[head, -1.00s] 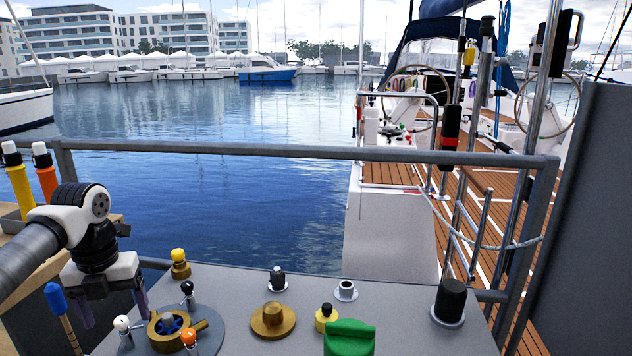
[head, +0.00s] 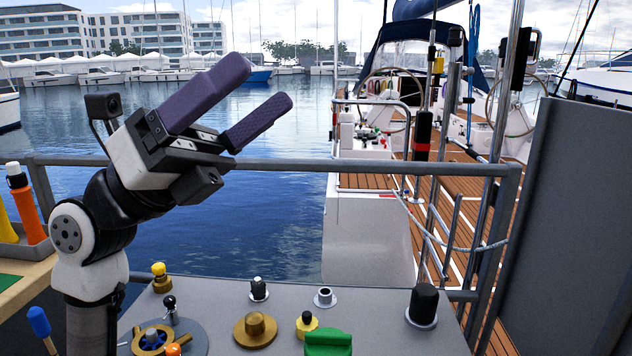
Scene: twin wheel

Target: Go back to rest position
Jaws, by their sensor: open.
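My gripper (head: 249,108) is raised at the left of the head view, above the grey panel and in front of the rail. Its two purple fingers are apart and point up and to the right. Nothing is between them. My arm folds upward from the bottom left, and my gripper touches nothing that I can see.
Below is a grey panel (head: 390,335) with a brass knob (head: 255,329), a green knob (head: 328,343), a black knob (head: 423,304) and a yellow-topped knob (head: 159,270). A metal rail (head: 290,166) crosses behind. A grey wall (head: 570,220) stands right. Orange and yellow cylinders stand left.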

